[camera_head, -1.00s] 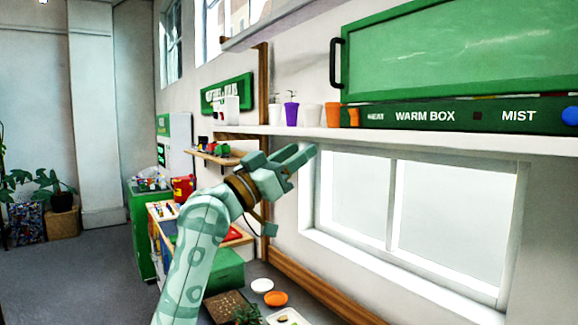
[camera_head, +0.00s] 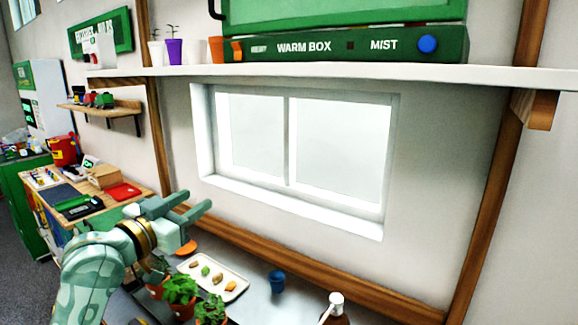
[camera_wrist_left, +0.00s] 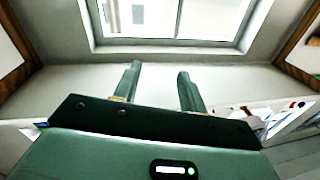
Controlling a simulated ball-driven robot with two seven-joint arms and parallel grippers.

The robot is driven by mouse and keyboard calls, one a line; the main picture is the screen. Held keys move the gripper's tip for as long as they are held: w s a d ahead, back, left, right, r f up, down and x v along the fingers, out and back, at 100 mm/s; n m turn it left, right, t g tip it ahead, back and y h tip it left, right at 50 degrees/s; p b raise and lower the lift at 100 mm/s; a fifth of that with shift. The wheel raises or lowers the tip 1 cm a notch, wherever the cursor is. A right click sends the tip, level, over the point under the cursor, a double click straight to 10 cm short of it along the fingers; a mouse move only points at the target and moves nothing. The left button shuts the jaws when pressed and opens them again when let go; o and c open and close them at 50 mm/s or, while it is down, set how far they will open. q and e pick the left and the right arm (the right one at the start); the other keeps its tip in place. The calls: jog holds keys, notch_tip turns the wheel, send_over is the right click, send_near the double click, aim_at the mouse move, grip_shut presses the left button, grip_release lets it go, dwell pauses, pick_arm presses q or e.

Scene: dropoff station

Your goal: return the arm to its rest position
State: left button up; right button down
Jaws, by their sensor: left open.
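My left gripper (camera_head: 190,207) comes in from the lower left in the head view, on a pale green arm. It is held above the bench and in front of the wall below the window. Its two fingers are apart with nothing between them. In the left wrist view the fingers (camera_wrist_left: 157,82) also stand apart and empty, pointing toward the wall and window. My right gripper does not show.
A bench (camera_head: 262,300) below the window carries a white tray (camera_head: 236,290) with several small items, potted plants (camera_head: 181,289), a blue cup (camera_head: 277,281) and a bottle (camera_head: 336,312). A white shelf (camera_head: 330,72) with a green warm box (camera_head: 345,46) runs above the window (camera_head: 335,150).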

pick_arm(q)
jog(key=s+a+f+g+y, duration=0.1)
jog(key=s+f+y, duration=0.15)
jog(key=f, duration=0.55)
jog(key=s+f+g+y, duration=0.2)
jog(key=s+f, duration=0.2)
jog(key=f, duration=0.4)
jog(key=s+a+f+g+y, duration=0.4)
jog(key=s+f, duration=0.4)
jog(key=s, duration=0.5)
jog(key=s+a+f+g+y, duration=0.35)
jog(key=s+f, duration=0.45)
jog(key=s, duration=0.4)
jog(key=s+d+f+g+h+b, duration=0.1)
jog(key=d+f+b, duration=0.1)
jog(key=f, duration=1.1)
jog(key=s+d+f+g+h+b, duration=0.1)
jog(key=d+f+h+b, duration=0.1)
jog(key=f, duration=1.2)
jog(key=s+f+n+g+h+b, duration=0.1)
jog(key=s+f+n+g+b, duration=0.2)
jog(key=s+f, duration=1.8)
jog(key=shift+s+f+h, duration=0.25)
jog(key=shift+f+h, duration=0.05)
jog(key=shift+f, duration=0.05)
jog(key=shift+a+g, duration=0.1)
jog(key=shift+g, duration=0.15)
